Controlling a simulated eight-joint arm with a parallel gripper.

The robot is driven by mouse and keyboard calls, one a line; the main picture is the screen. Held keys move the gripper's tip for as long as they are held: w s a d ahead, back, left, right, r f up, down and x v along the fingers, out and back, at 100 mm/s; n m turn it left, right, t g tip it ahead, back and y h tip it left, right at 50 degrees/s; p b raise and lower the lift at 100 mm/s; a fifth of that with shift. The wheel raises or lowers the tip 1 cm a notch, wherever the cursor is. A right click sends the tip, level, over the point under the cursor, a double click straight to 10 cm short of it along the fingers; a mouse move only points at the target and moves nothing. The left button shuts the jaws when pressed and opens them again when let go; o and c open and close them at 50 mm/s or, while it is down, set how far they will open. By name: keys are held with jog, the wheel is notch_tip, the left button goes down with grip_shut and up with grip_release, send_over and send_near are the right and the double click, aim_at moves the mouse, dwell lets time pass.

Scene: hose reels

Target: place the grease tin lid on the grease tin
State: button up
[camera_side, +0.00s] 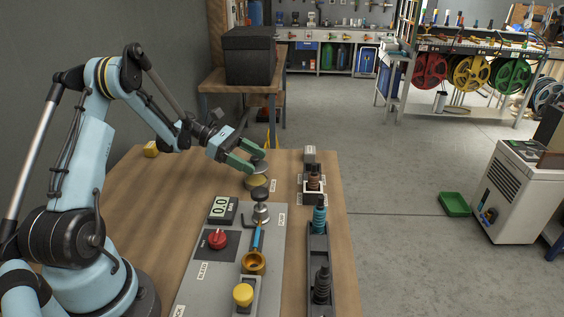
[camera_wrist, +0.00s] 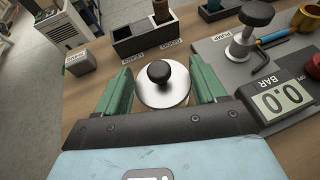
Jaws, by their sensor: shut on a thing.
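The grease tin lid is a round silver disc with a black knob (camera_wrist: 160,72). In the wrist view it sits between the two green fingers of my gripper (camera_wrist: 160,66), which is shut on it. In the side view my gripper (camera_side: 257,162) reaches from the left with the lid (camera_side: 260,169) at its fingertips. The brassy grease tin (camera_side: 257,183) stands on the wooden table directly under the lid. I cannot tell whether the lid touches the tin's rim. In the wrist view the lid hides most of the tin.
A grey panel with a gauge (camera_side: 222,208), a red knob (camera_side: 217,239) and a pump knob (camera_side: 261,197) lies nearer the camera. A dark rack (camera_side: 319,262) holding fittings stands to the right. A yellow block (camera_side: 151,149) lies at the table's left; bare wood surrounds it.

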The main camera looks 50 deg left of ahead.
aim_at(251, 179)
jog(key=shift+f, duration=1.8)
jog(key=shift+f, duration=0.1)
jog(key=o, duration=1)
